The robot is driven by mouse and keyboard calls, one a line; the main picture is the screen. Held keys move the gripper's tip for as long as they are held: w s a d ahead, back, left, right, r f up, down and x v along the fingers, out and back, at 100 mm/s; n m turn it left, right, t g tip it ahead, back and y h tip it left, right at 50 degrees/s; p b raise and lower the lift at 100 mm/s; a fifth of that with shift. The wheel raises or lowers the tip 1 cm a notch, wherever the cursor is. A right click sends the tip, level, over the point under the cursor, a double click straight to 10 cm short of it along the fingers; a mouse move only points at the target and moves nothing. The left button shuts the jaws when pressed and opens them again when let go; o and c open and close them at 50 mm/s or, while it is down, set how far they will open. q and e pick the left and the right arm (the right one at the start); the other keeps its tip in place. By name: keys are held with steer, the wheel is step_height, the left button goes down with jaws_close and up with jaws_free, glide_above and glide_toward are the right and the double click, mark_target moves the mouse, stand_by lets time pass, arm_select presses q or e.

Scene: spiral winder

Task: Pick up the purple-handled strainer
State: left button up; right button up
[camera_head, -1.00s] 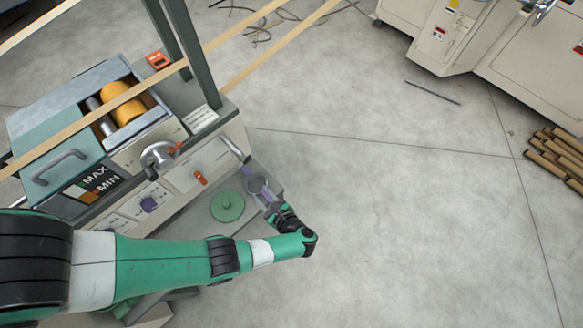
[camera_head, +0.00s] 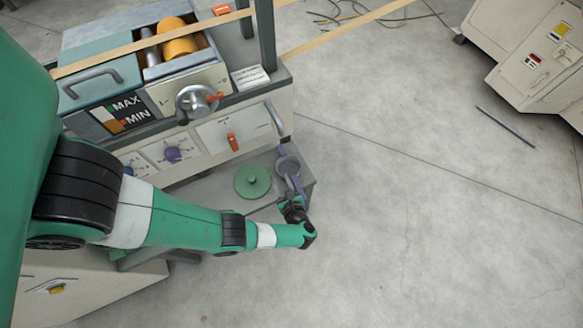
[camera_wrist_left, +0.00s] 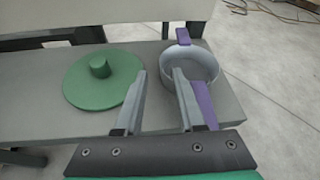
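The strainer has a grey round pan (camera_head: 288,166) and a purple handle (camera_head: 297,184). It lies on the grey shelf at the front right of the machine. In the left wrist view, the pan (camera_wrist_left: 203,67) is just beyond the right finger, and the purple handle (camera_wrist_left: 205,103) runs along that finger's right side. My left gripper (camera_head: 293,198) is at the handle end. In the left wrist view, the left gripper (camera_wrist_left: 159,74) is open, with nothing seen between its fingers. Whether a finger touches the handle cannot be told. My right gripper is in neither view.
A green round lid with a knob (camera_head: 252,182) lies on the shelf left of the strainer, close to the left finger in the wrist view (camera_wrist_left: 82,88). The machine's panel (camera_head: 215,130) with knobs and a crank rises behind. Open floor (camera_head: 420,200) lies to the right.

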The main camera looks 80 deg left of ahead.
mark_target(279, 177)
arm_select(q)
steer(key=shift+a+f, duration=0.25)
steer(key=b+x, duration=0.1)
steer(key=x, duration=0.3)
steer(key=shift+w+a+b, duration=0.2)
steer(key=shift+a+b, duration=0.1)
steer(key=shift+b, duration=0.05)
steer(key=shift+d, duration=0.1)
steer(key=shift+c, duration=0.9)
jaws_close()
steer(key=shift+s+f, duration=0.1)
steer(key=shift+f, duration=0.05)
